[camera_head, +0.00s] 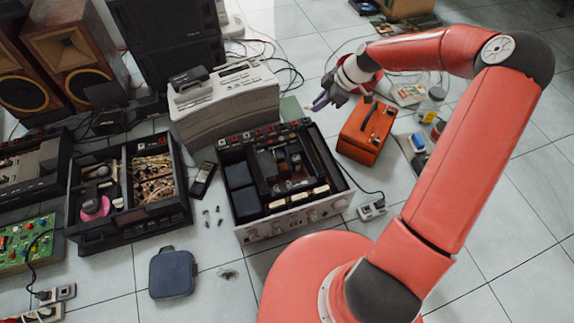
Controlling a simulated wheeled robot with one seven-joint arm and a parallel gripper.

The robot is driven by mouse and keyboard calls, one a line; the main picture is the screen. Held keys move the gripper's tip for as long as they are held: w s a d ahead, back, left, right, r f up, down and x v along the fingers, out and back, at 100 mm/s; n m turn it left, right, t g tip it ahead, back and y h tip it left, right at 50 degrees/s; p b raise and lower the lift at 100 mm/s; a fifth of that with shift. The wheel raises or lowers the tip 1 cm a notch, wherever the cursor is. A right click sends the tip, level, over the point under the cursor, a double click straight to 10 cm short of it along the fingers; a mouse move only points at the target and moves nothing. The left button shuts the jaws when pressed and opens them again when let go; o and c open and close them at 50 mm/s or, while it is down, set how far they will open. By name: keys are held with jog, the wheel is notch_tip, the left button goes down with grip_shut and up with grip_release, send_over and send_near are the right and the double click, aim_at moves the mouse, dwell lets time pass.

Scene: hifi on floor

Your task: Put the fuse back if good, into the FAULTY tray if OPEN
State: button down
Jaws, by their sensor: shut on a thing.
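My gripper (316,104) is beyond the back right corner of the open amplifier chassis (290,228), left of the orange box. It is shut on the fuse, of which only a small pale speck shows at the fingertips. The gripper hangs near a flat green piece (291,108) behind the chassis; I cannot tell the height between them. The chassis is open on top, with dark blocks and pale parts inside. I cannot tell the fuse's seat, nor pick out a tray marked FAULTY.
An orange box (360,143) with a handle stands right of the chassis. A beige machine (228,110) stands behind it. A black divided box (128,220) of parts stands left. Small screws and a dark pouch (173,274) lie on the tiles.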

jog(key=shift+s+a+f+n+g+b, duration=0.5)
jog(key=shift+s+a+f+n+b, duration=0.9)
jog(key=shift+f, duration=2.85)
jog(key=shift+s+a+f+n+g+b, duration=0.5)
jog(key=shift+s+a+f, duration=1.65)
jog(key=shift+f, duration=2.05)
jog(key=shift+s+a+f+n+g+b, duration=0.6)
jog(key=shift+s+a+f+b, duration=1.1)
jog(key=shift+f, duration=2.55)
jog(key=shift+s+d+f+b, duration=0.1)
jog(key=shift+d+f+b, duration=0.05)
jog(key=shift+f, duration=0.25)
jog(key=shift+s+d+f+b, duration=0.1)
jog(key=shift+f+b, duration=0.05)
jog(key=shift+f, duration=0.2)
jog(key=c, duration=1.4)
grip_release()
jog(key=shift+o, duration=0.2)
